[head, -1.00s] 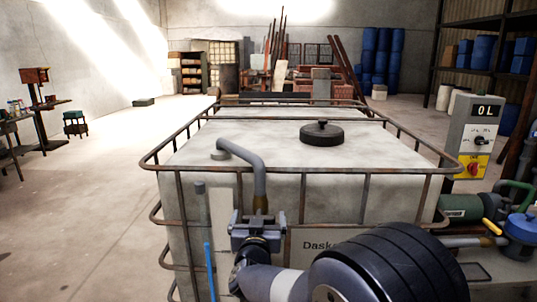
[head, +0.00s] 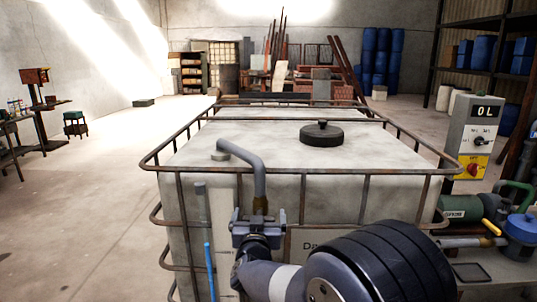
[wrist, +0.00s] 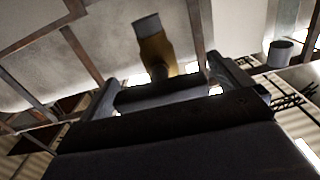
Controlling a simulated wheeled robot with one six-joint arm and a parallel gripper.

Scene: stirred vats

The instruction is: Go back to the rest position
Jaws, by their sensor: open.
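My gripper (head: 258,222) is at the front of the large caged vat (head: 350,160), at the lower end of a bent grey pipe (head: 258,172) that comes off the vat's top. In the wrist view the gripper's two fingers (wrist: 165,85) stand apart, with the pipe's brass-coloured end (wrist: 155,55) showing just beyond and between them. I cannot tell whether the fingers touch it. A black round lid (head: 328,134) sits on the vat's top. My dark arm covers part of the vat's name plate (head: 304,243).
A control post (head: 475,135) reading "0L" stands right of the vat, with a green pump (head: 462,208) and blue-capped unit (head: 522,230) below. A blue rod (head: 209,270) stands left of my gripper. The floor (head: 85,220) at left is mostly clear.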

